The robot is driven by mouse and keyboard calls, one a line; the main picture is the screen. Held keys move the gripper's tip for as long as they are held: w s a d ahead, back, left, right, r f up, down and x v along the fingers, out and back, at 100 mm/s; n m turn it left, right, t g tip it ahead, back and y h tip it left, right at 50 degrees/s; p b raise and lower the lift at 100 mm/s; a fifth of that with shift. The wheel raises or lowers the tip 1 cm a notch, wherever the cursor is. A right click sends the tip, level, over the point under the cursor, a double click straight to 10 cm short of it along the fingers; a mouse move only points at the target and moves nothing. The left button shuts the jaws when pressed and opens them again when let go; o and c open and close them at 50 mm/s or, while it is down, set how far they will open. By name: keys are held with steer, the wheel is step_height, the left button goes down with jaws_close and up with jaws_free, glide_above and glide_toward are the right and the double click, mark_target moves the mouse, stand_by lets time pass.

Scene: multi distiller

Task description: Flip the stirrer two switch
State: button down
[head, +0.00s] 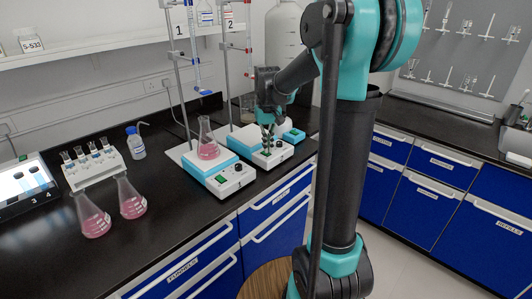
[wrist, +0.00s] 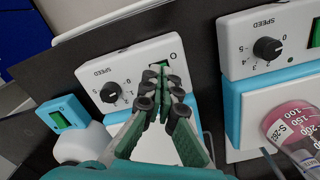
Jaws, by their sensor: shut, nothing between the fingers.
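Stirrer two (head: 273,161) stands below the label 2 and has a white front panel with a black speed knob (wrist: 110,92). In the wrist view, its white panel (wrist: 125,72) sits left of centre. Its green switch (wrist: 174,80) shows only in part behind my fingertips. My gripper (wrist: 163,88) is shut and empty, pointing at the switch area. In the head view, my gripper (head: 267,136) comes down over the panel beside the knob. Whether the fingertips touch the switch I cannot tell, and the switch's tilt is hidden.
A second stirrer (head: 232,179) with a pink-filled flask (head: 207,142) stands close on the left. A small blue box (head: 294,134) with a green switch is on the right. Metal stands rise behind. Two pink flasks (head: 131,200) and a vial rack (head: 93,165) are further left.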

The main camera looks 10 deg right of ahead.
steer(key=shift+f, duration=0.45)
stand_by(0.3)
steer(key=shift+r, duration=3.5)
